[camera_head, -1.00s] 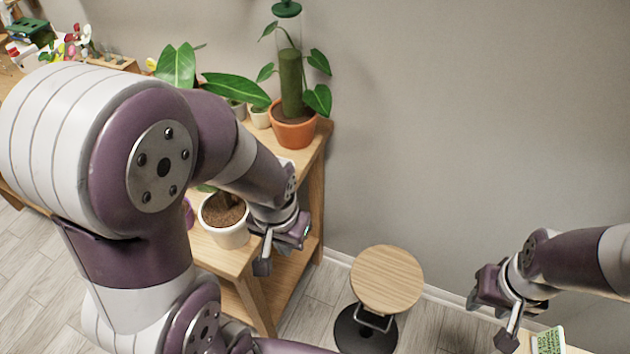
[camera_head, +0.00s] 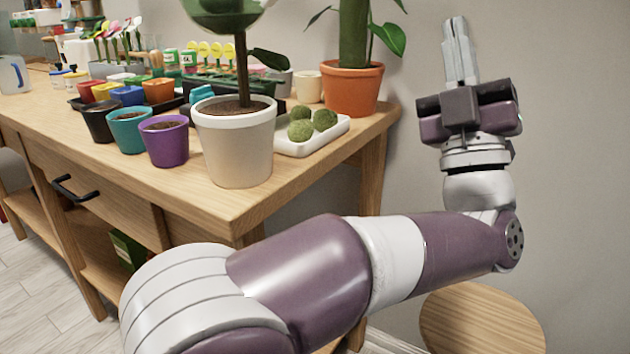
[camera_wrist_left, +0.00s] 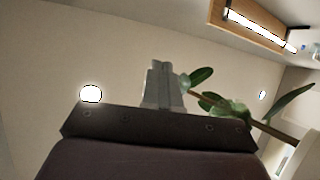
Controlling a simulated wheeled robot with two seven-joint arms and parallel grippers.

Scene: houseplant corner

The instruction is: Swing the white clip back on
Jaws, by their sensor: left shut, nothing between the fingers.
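My left gripper (camera_head: 458,52) points upward in front of the grey wall, to the right of the bench. Its two fingers are together with nothing between them. The shut fingers also show in the left wrist view (camera_wrist_left: 163,85), with plant leaves (camera_wrist_left: 222,106) beyond them. I cannot make out a white clip in either view. A potted plant with a thick green pole or stem (camera_head: 353,35) stands in a terracotta pot (camera_head: 352,92) left of the gripper, apart from it; its top is out of frame. My right gripper is not in view.
The wooden bench (camera_head: 190,212) holds a white pot (camera_head: 236,150) with a stemmed plant, a purple pot (camera_head: 166,143), a teal pot (camera_head: 130,133) and a white tray (camera_head: 333,138) of moss balls. A round wooden stool (camera_head: 480,318) stands below my arm. Wall space around the gripper is free.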

